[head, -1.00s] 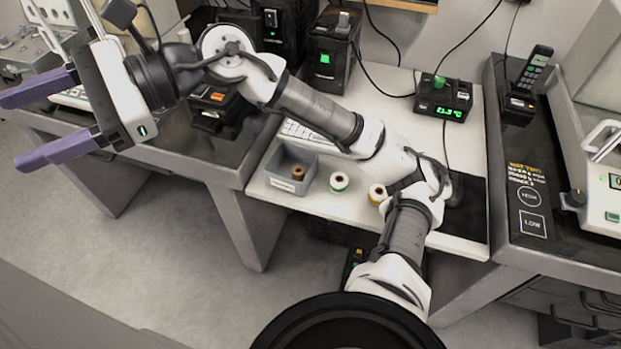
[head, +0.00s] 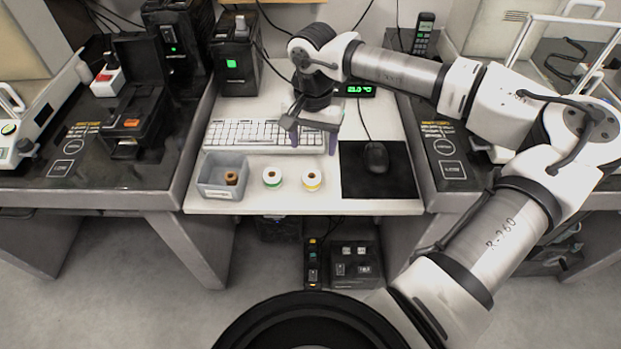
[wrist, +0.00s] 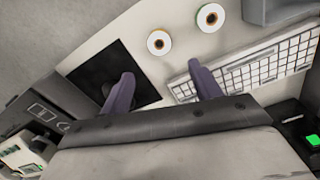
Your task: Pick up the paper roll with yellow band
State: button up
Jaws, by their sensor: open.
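The paper roll with yellow band (head: 312,180) stands on the white table in front of the keyboard, left of the black mouse mat. It also shows in the wrist view (wrist: 158,42), beyond the fingertips. A similar roll with a green band (head: 272,178) stands just left of it in the head view and also shows in the wrist view (wrist: 210,17). My gripper (head: 313,138) is above the keyboard's right end, behind the yellow-banded roll and apart from it. Its purple fingers (wrist: 161,76) are spread, with nothing between them.
A grey bin (head: 222,190) holding a brown roll (head: 231,177) stands left of the rolls. The keyboard (head: 255,136) lies behind them. A mouse (head: 376,158) rests on the black mat (head: 360,186) at right. A black device (head: 236,70) stands at the back left.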

send_over(312, 176)
jog(key=f, duration=0.4)
jog(key=shift+w+f, duration=0.25)
jog(key=shift+w, duration=0.1)
jog(key=shift+s+f+p, duration=0.15)
jog(key=shift+f+p, duration=0.4)
jog(key=shift+f, duration=0.8)
jog(key=shift+s+f+p, duration=0.15)
jog(key=shift+f+p, duration=0.35)
jog(key=shift+f, duration=0.8)
jog(key=c, duration=1.1)
jog(key=shift+r, duration=0.1)
